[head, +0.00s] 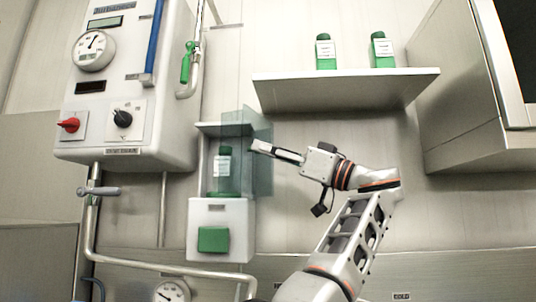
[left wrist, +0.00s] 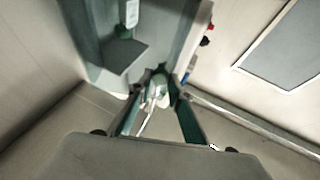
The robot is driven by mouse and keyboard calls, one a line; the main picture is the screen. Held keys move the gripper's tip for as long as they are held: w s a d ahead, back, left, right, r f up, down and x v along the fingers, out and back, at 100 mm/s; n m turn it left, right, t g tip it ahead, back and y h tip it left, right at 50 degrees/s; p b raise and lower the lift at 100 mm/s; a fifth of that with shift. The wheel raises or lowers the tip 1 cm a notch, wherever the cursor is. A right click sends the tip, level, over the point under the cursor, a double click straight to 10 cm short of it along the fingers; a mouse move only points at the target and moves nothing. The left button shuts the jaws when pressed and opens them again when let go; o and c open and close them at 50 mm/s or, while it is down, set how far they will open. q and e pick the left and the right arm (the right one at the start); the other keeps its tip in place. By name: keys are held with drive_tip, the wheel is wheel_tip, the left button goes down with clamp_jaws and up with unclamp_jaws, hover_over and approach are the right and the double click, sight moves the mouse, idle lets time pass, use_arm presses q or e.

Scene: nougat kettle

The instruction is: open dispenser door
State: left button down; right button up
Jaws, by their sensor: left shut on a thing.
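The dispenser (head: 207,228) is a white wall unit with a green square button and an upper bay. A green bottle with a white label (head: 223,165) stands in the bay; part of it shows in the left wrist view (left wrist: 131,14). The clear greenish dispenser door (head: 262,178) stands at an angle at the bay's right side and seems partly swung out. My left gripper (head: 254,146) reaches in from the right and is shut at the door's edge. In the left wrist view its fingers (left wrist: 160,88) close on a small pale part, likely the door handle. My right gripper is not in view.
A control box (head: 135,80) with a gauge and red and black knobs hangs at upper left. A shelf (head: 345,90) with two green bottles is above my arm. A cabinet (head: 470,100) is at right. Pipes (head: 150,263) run below. The wall right of the door is clear.

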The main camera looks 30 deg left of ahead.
use_arm(q)
drive_tip(key=c, duration=1.9)
unclamp_jaws()
drive_tip(key=shift+a, duration=0.1)
